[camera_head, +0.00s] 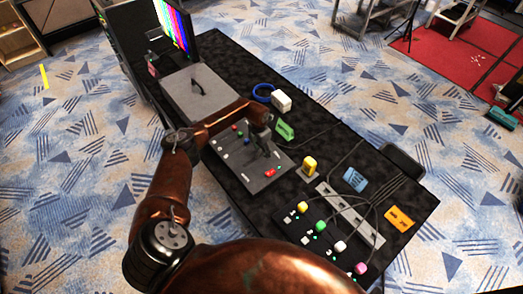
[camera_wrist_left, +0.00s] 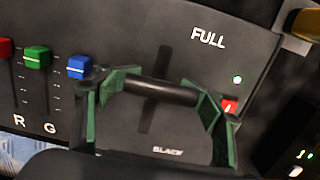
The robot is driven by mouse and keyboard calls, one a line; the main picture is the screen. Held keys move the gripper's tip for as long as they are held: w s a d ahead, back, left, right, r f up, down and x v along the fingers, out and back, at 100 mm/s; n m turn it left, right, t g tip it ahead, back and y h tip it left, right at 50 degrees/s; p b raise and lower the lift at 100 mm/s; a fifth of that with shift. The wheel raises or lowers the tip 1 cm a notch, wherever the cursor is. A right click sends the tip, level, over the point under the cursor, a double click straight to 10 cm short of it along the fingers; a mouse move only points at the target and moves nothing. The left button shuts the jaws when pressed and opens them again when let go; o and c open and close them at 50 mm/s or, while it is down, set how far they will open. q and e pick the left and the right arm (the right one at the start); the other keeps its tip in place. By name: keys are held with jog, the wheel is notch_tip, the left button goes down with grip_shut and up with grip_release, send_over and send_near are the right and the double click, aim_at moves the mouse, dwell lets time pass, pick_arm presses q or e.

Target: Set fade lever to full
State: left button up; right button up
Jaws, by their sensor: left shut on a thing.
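The grey control panel (camera_head: 232,172) lies on the black table in the head view. In the left wrist view its fade lever has a black bar handle (camera_wrist_left: 160,90) across a dark slot (camera_wrist_left: 163,60). The label FULL (camera_wrist_left: 208,38) is printed past the slot's upper end and BLACK (camera_wrist_left: 168,151) near its lower end. The handle crosses over the middle stretch of the slot in this view. My left gripper (camera_head: 262,143) is over the panel, its green-padded fingers (camera_wrist_left: 162,91) shut on the handle's two ends. In the head view, the gripper mostly hides the lever. My right gripper is not in view.
Red, green (camera_wrist_left: 37,57) and blue (camera_wrist_left: 79,67) sliders stand left of the lever. A green light (camera_wrist_left: 237,79) and a red button (camera_wrist_left: 229,106) are on its right.

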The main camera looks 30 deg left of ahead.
aim_at(261, 147)
pick_arm(q)
jog(key=o, duration=1.4)
jog(key=shift+w+r, duration=0.6)
jog(key=shift+r, duration=0.15)
jog(key=o, duration=0.3)
jog(key=shift+s+f, duration=0.15)
jog(key=shift+o, duration=0.6)
jog(key=shift+s+f, duration=0.1)
jog(key=shift+f, duration=0.05)
notch_tip(261, 147, up, 12)
jog(key=shift+s+a, duration=0.15)
jog(key=shift+s, duration=0.3)
jog(key=shift+c, duration=0.4)
